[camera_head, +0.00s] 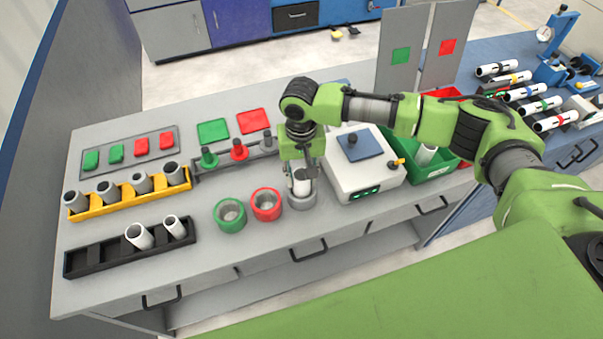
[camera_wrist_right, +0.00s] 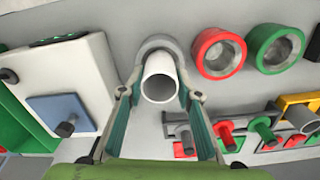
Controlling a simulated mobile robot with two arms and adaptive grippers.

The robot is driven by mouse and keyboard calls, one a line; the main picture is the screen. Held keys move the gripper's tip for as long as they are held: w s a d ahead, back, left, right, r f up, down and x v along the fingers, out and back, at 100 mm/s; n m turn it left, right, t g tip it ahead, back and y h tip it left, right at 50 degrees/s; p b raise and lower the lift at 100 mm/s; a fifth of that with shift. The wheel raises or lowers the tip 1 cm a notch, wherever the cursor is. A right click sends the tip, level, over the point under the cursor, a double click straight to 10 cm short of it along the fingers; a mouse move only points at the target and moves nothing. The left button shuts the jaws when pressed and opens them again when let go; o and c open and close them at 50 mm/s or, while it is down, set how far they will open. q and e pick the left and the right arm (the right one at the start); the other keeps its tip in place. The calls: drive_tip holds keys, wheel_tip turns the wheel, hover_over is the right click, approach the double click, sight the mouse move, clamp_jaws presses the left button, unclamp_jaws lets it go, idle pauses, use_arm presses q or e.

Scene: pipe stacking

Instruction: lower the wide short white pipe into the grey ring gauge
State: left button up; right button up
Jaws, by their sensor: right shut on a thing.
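My right gripper (camera_head: 303,170) points down over the front middle of the bench. It is shut on the wide short white pipe (camera_head: 300,187), which is held upright. The grey ring gauge (camera_head: 302,200) is directly below the pipe. In the right wrist view the pipe (camera_wrist_right: 160,78) is between the two fingertips (camera_wrist_right: 161,93), its open end facing the camera. The rim of the grey ring gauge (camera_wrist_right: 158,43) shows around its far side. The pipe's lower end is hidden, so I cannot tell whether it is inside the ring. My left gripper is not in view.
A red ring (camera_head: 266,204) and a green ring (camera_head: 230,215) stand left of the grey one. A white scale (camera_head: 365,178) is close on the right, with a green bin (camera_head: 436,165) beyond. Black (camera_head: 90,258) and yellow (camera_head: 130,197) racks hold pipes at left.

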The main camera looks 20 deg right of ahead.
drive_tip(key=shift+f, duration=0.15)
idle(0.3)
drive_tip(key=o, duration=1.1)
drive_tip(key=shift+o, duration=0.2)
wheel_tip(320, 180, up, 12)
drive_tip(key=shift+a+f, duration=0.1)
